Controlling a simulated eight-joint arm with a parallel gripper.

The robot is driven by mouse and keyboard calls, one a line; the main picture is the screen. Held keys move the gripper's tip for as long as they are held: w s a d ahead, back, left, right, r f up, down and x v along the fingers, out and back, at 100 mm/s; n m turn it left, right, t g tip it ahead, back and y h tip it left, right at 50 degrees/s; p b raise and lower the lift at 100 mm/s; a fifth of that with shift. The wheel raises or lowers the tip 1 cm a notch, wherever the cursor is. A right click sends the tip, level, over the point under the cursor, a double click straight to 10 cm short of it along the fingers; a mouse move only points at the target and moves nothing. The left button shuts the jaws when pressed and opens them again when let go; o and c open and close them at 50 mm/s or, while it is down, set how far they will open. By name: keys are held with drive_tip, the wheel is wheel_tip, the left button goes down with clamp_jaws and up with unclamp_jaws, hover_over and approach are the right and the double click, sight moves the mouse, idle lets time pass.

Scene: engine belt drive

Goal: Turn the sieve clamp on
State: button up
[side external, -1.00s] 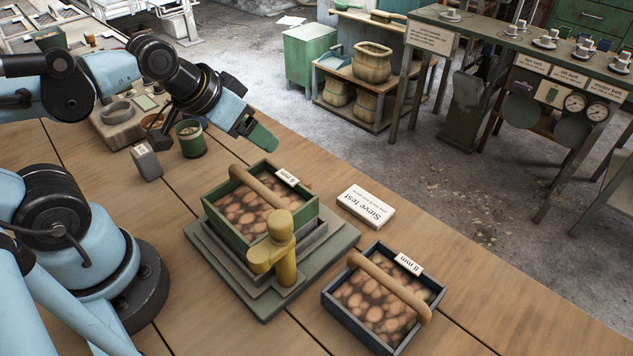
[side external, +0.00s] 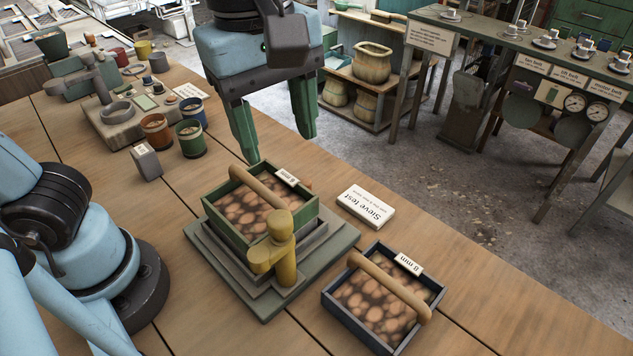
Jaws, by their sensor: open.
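The sieve clamp is a yellow handle on a post (side external: 277,247) at the front side of a stepped grey-green base (side external: 215,248). A green sieve box (side external: 215,211) with a wooden bar handle and a small label sits on that base, filled with brown round pieces. My gripper (side external: 275,148) hangs above and behind the green box, fingers pointing down. Its two green fingers are apart with nothing between them. It is clear of the clamp.
A dark blue sieve box (side external: 345,312) with a wooden handle stands to the right of the base. A "Sieve test" sign (side external: 366,207) lies behind it. A small grey block (side external: 147,163), a green can (side external: 191,140) and an orange can (side external: 156,132) stand at the left.

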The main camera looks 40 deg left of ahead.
sight(279, 218)
drive_tip(key=f+n, duration=0.1)
drive_tip(key=f, duration=0.2)
drive_tip(key=s+d+f, duration=0.1)
drive_tip(key=f, duration=0.2)
drive_tip(key=s+f+n, duration=0.1)
drive_tip(key=f, duration=0.3)
drive_tip(key=shift+s+d+n+g+y, duration=0.1)
drive_tip(key=shift+d+n+g+y, duration=0.2)
drive_tip(key=shift+d+g, duration=0.1)
drive_tip(key=shift+c, duration=0.2)
drive_tip(key=c, duration=1)
